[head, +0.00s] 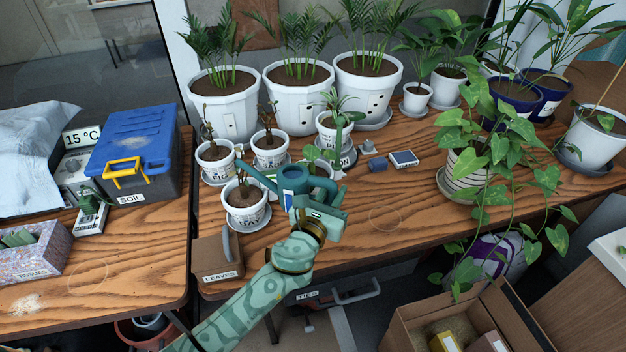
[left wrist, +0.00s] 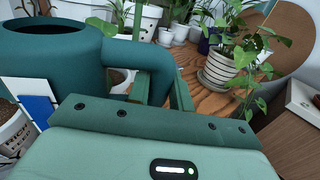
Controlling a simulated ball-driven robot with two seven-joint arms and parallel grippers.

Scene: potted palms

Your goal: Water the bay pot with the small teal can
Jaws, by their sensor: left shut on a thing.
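The small teal can (head: 292,180) is held off the table by my left gripper (head: 308,208), which is shut on its handle. In the left wrist view the can (left wrist: 60,55) fills the upper left, with its handle between my fingers (left wrist: 160,92). The can's spout points left in the head view, its tip above and behind the bay pot (head: 246,216). That small white pot holds a little plant in dark soil; its label is partly readable. No water shows. My right gripper is not in view.
Other small labelled pots (head: 214,167) stand close behind the bay pot, with large white palm pots (head: 224,115) behind them. A brown leaves box (head: 217,258) is in front. A trailing plant in a striped pot (head: 466,176) stands right. Bare tabletop (head: 390,210) lies between.

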